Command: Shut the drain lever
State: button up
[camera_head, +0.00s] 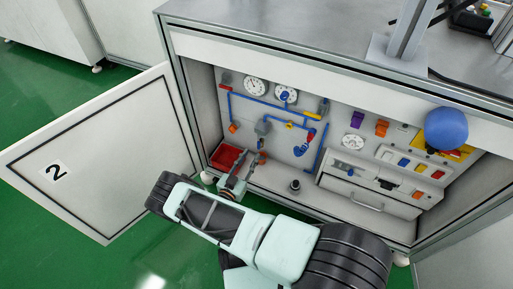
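The open cabinet holds blue pipes (262,102) with several small valves and levers on its back panel. A small red-and-blue lever (307,141) sits at the lower right of the pipes. An orange-ended fitting (233,127) is at their lower left. No label shows which one is the drain lever. My gripper (248,160) reaches into the lower left of the cabinet, below the pipes, and its fingers look apart. Small orange and blue parts (262,143) show just beyond the fingertips. Whether the fingers touch them is unclear.
The cabinet door marked 2 (92,150) stands open at left. A red bin (226,156) lies just left of my gripper. A dark round piece (295,186) stands on the cabinet floor. A drawer (354,196) and coloured switches fill the right. A blue ball (446,129) is at the top right.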

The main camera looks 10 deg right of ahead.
aim_at(258, 143)
jog(key=b+x, duration=0.1)
jog(key=x, duration=0.5)
jog(key=shift+w, duration=0.1)
jog(key=shift+c, duration=0.5)
grip_shut()
